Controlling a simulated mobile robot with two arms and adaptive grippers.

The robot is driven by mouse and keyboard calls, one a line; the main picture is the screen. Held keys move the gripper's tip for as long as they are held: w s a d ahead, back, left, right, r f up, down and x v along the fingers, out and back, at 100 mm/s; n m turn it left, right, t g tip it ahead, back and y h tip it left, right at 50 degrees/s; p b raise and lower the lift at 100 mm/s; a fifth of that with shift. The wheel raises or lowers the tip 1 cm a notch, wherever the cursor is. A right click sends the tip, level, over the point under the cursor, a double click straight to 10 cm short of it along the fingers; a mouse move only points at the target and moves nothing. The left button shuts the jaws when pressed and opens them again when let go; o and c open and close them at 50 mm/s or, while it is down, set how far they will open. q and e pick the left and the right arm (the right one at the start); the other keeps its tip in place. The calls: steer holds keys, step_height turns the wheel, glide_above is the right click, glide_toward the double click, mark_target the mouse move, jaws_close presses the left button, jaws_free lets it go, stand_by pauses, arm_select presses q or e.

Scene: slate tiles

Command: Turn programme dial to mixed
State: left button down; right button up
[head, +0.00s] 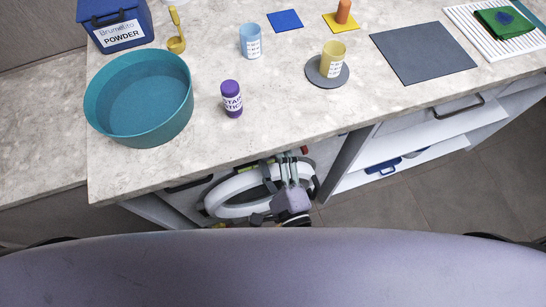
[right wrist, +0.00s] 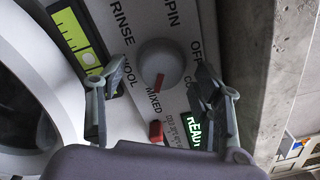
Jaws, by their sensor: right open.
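The programme dial (right wrist: 160,60) is a round grey-white knob on the washer's white panel in the right wrist view. Its red pointer mark (right wrist: 159,81) points down in the picture, toward the MIXED label (right wrist: 153,104). SPIN, RINSE, WOOL and OFF are printed around it; a label starting with CO is partly covered. My right gripper (right wrist: 162,76) is open, its fingers on either side of the dial with gaps visible; I cannot tell its depth from the panel. In the head view my right gripper (head: 291,168) is at the washer (head: 237,187) under the counter. My left gripper is out of view.
A red button (right wrist: 155,131) and a green READY display (right wrist: 194,131) sit below the dial. The counter (head: 285,110) overhangs the washer; on it stand a teal basin (head: 140,130), a purple stain stick (head: 231,98) and cups. Open shelving (head: 400,165) stands right.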

steer(key=v, duration=1.2)
